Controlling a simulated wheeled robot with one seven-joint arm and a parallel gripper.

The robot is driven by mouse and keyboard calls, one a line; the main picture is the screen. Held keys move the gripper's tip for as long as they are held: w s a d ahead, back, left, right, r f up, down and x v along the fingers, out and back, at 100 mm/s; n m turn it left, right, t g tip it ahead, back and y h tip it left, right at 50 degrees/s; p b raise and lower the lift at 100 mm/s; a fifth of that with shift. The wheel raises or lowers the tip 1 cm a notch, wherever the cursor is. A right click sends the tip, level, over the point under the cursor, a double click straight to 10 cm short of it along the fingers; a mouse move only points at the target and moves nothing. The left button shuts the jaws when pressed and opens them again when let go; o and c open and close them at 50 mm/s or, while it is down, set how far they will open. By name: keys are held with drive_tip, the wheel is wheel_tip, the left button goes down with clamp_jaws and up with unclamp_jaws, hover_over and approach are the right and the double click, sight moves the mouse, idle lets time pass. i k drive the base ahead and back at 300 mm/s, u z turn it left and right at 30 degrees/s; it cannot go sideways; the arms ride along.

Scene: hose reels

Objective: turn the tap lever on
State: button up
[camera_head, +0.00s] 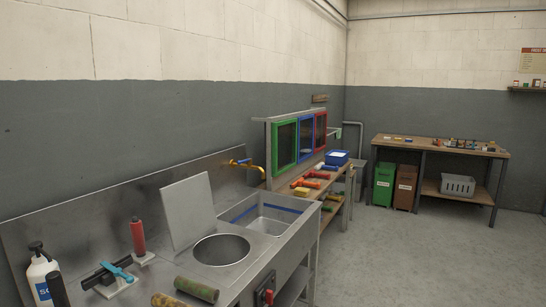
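A brass tap (256,168) stands out from the steel backsplash above the far end of the sink basin (268,216). A small blue part, which looks like the tap lever (244,161), sits at the tap's wall end. It is too small to tell how far the lever is turned. No water is visible from the spout. My gripper is not in this view.
A raised grey lid (188,209) stands beside a round opening (221,249), left of the basin. A red-handled switch box (265,290) is on the counter front. Open floor (400,260) lies right.

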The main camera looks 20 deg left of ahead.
sight(239, 162)
drive_tip(key=u, duration=0.6)
drive_tip(key=i, duration=1.15)
drive_tip(key=u, duration=0.8)
drive_tip(key=k, duration=0.45)
drive_tip(key=z, duration=1.05)
drive_tip(key=i, duration=1.35)
drive_tip(key=u, duration=0.15)
drive_tip(key=i, duration=1.1)
drive_tip(key=u, duration=0.95)
drive_tip(key=i, duration=0.25)
drive_tip(key=u, duration=0.25)
